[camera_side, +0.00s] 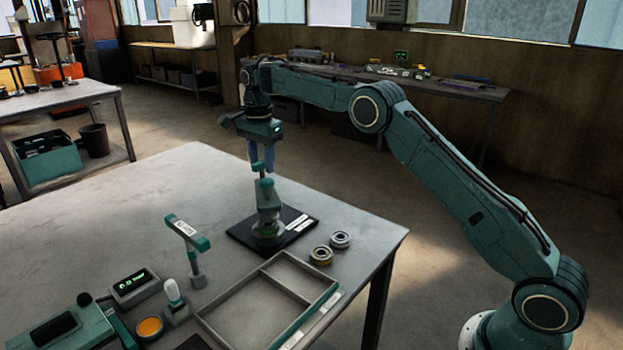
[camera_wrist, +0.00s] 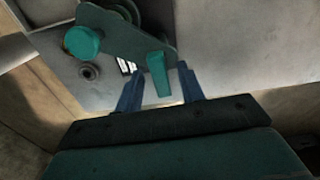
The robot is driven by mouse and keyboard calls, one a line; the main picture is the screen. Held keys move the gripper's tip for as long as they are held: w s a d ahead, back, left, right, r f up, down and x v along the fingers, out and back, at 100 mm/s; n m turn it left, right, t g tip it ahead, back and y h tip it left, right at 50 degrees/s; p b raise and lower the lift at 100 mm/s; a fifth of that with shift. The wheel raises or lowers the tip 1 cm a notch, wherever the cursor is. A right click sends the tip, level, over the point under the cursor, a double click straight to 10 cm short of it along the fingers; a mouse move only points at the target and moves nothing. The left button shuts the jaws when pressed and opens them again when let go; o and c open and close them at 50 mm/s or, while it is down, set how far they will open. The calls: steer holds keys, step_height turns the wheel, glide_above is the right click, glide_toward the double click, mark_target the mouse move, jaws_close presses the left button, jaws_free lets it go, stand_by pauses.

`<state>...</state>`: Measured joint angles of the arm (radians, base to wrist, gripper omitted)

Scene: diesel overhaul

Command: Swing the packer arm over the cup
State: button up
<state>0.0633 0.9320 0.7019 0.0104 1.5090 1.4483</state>
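The packer, as I take it, stands under my gripper (camera_side: 261,160) on a black mat (camera_side: 300,222) in the side view. Its teal upper part (camera_side: 268,193) sits above a rounded, clear-looking cup (camera_side: 268,232). In the wrist view a teal plate, which looks like the packer arm (camera_wrist: 120,42), carries a round teal knob (camera_wrist: 83,42) and an upright teal handle (camera_wrist: 158,75). My gripper's two blue fingers (camera_wrist: 160,80) stand either side of the handle, with gaps visible on both sides. The plate partly hides round parts behind it, so the arm's alignment with the cup is unclear.
Two bearing rings (camera_side: 320,256) lie right of the mat. A divided tray (camera_side: 262,312) is in front. A labelled teal T-shaped stand (camera_side: 190,243), a small display (camera_side: 133,287) and an orange-topped pot (camera_side: 150,327) stand left. The table's rear left is clear.

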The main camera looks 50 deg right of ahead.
steer(key=shift+r, duration=0.15)
steer(key=shift+r, duration=2.6)
steer(key=shift+r, duration=0.15)
